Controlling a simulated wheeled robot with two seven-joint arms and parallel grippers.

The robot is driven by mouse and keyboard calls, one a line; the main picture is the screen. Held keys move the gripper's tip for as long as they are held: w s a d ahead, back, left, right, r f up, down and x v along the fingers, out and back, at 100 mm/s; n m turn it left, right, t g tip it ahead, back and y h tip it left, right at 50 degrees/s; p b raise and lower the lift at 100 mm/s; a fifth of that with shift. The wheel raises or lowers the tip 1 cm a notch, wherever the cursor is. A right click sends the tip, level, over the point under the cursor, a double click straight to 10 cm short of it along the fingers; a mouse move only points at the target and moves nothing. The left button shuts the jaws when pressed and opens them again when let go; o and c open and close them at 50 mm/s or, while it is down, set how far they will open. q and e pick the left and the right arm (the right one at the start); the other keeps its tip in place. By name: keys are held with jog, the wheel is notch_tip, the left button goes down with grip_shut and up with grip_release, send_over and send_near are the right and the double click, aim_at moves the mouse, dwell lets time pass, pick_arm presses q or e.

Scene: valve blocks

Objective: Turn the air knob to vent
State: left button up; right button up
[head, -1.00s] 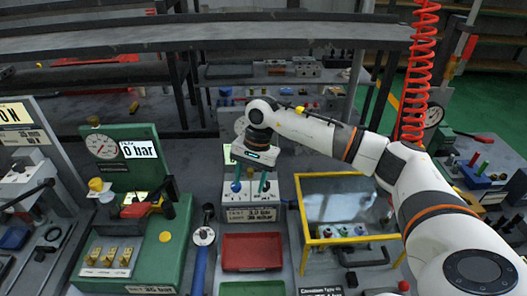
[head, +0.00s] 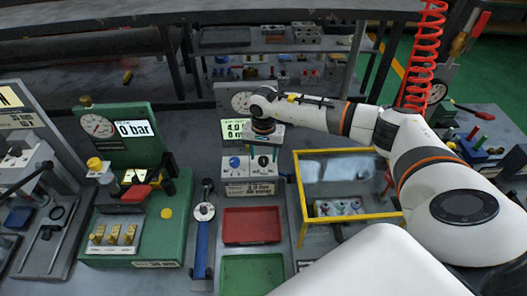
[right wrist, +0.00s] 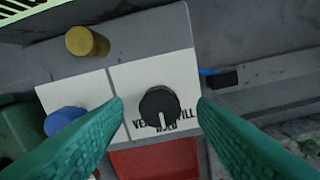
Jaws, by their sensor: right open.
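The air knob (right wrist: 159,107) is a round black knob with a white pointer line, on a white plate lettered VENT, HOLD and FILL. The line points down in the right wrist view, towards HOLD. A blue knob (right wrist: 66,120) sits left of it; it also shows in the head view (head: 236,163). My right gripper (right wrist: 161,108) is open, its two teal fingers on either side of the black knob with gaps showing. In the head view my right gripper (head: 262,158) hangs over the panel and partly hides the black knob. My left gripper is not in view.
A brass knob (right wrist: 87,41) stands behind the plate. A lit display (head: 236,129) and a round gauge (head: 242,101) stand behind the panel. A red tray (head: 251,225) lies in front. A yellow-framed box (head: 345,152) is to the right, a green valve station (head: 133,130) to the left.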

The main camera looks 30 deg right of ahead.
jog(key=shift+f, duration=0.6)
jog(key=c, duration=1)
jog(key=shift+f+m+b, duration=0.1)
jog(key=shift+m+b, duration=1.35)
jog(key=shift+m, duration=0.45)
jog(key=m+b, duration=0.1)
jog(key=m, duration=0.2)
jog(key=shift+b, duration=0.4)
jog(key=shift+r+m+b, duration=0.2)
jog(key=shift+m+b, duration=0.3)
jog(key=shift+m, duration=0.6)
